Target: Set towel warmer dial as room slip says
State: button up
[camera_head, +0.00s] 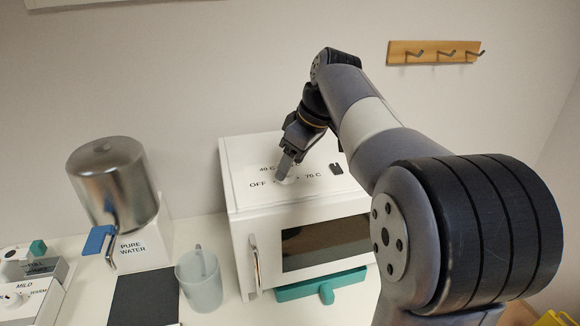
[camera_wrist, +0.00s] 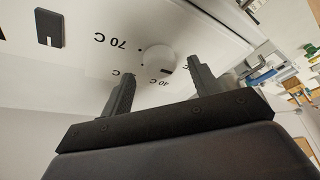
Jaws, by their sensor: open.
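The towel warmer (camera_head: 240,200) is a white box with a dark front window and a metal door handle. Its top carries a white round dial (camera_wrist: 157,58) with a dark mark at its lower right edge in the wrist view. Printed labels OFF, 40 C and 70 C stand around the dial; another label is partly hidden by a finger. My gripper (camera_head: 287,168) is open over the warmer's top, and it also shows in the wrist view (camera_wrist: 161,70). Its fingertips lie either side of the dial; I cannot tell whether they touch it. I cannot make out a room slip.
A small dark piece (camera_head: 336,168) sits on the warmer's top. A teal block (camera_head: 326,292) lies under its front. Left stand a clear cup (camera_head: 198,280), a steel water dispenser (camera_head: 112,180) and a dark mat (camera_head: 143,298). A hook rail (camera_head: 432,52) is on the wall.

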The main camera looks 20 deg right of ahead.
jog(key=shift+x, duration=1.05)
jog(key=c, duration=1)
